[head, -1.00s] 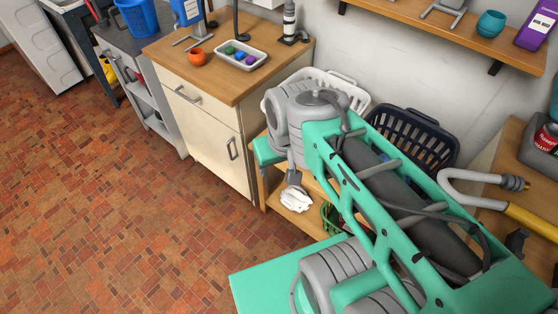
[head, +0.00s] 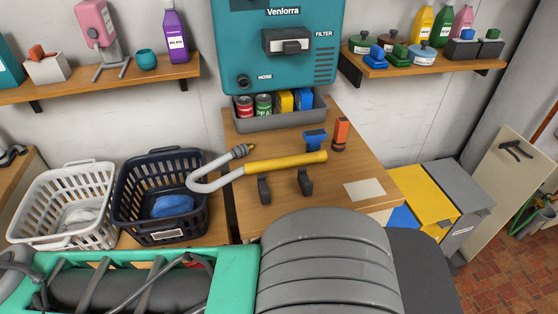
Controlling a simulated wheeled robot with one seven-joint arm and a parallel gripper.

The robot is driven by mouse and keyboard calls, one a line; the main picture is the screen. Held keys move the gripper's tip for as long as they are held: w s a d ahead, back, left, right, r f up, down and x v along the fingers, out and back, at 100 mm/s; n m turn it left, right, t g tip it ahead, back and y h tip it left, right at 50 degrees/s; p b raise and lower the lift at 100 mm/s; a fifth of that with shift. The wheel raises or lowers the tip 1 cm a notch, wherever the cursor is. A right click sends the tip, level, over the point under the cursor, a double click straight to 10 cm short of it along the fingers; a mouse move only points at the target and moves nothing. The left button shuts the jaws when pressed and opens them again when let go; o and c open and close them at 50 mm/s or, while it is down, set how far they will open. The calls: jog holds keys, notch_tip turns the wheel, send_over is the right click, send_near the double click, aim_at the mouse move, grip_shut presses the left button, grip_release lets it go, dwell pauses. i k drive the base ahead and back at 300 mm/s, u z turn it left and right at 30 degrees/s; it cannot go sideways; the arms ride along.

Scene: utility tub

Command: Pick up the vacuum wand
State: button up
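The vacuum wand (head: 285,162) has a yellow straight tube and a grey hooked end with a ribbed tip. It lies level over the wooden counter, with its yellow part above two dark upright holders (head: 305,182). Its grey hook reaches left past the counter edge, towards the dark basket. My green and grey arm crosses the bottom of the head view, in front of the counter. My gripper is out of view, so its state does not show.
A white basket (head: 38,222) and a dark basket (head: 140,190) holding a blue item stand left. A teal vacuum unit (head: 265,75) hangs behind the wand, above a grey tray (head: 285,118) of cans and boxes. A blue item (head: 315,140) and an orange one (head: 341,132) stand close behind the wand.

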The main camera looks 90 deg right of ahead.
aim_at(319, 156)
jog(key=u, duration=0.85)
jog(key=i, duration=0.7)
jog(key=z, duration=2.6)
jog(key=k, duration=0.1)
jog(key=z, duration=1.7)
jog(key=i, duration=0.5)
jog(key=z, duration=0.2)
